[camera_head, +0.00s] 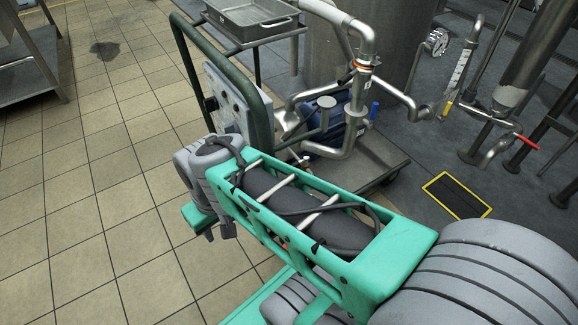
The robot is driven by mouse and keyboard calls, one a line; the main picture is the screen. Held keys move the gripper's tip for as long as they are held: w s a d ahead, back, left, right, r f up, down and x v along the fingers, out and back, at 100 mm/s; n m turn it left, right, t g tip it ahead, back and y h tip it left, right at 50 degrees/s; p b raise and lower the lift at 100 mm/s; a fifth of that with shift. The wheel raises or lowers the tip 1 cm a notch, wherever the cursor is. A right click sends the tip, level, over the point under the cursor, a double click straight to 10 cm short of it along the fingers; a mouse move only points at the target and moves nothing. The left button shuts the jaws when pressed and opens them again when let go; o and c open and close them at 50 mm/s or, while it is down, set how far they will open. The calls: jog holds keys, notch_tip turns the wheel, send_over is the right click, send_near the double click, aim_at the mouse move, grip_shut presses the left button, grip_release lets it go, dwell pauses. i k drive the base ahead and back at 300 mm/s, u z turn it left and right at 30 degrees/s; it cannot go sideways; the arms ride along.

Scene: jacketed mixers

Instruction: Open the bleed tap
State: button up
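No tap in view carries a label, so I cannot tell for sure which one is the bleed tap. A small valve with a red lever (525,141) sits on a bent steel pipe at the right. My green and grey arm is folded across the lower middle and right. My gripper is not visible; the folded arm may hide it.
The pump cart (377,158) with its green push frame (188,62) stands beyond my arm. A metal tray (250,17) is on top. A gauge (438,41) and a yellow-edged floor plate (457,195) are at right. Tiled floor (100,200) is clear at left; a steel table (35,62) stands upper left.

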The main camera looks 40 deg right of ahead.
aim_at(305, 161)
jog(key=k, duration=0.5)
jog(key=z, duration=0.95)
jog(key=i, duration=0.5)
jog(key=u, duration=0.05)
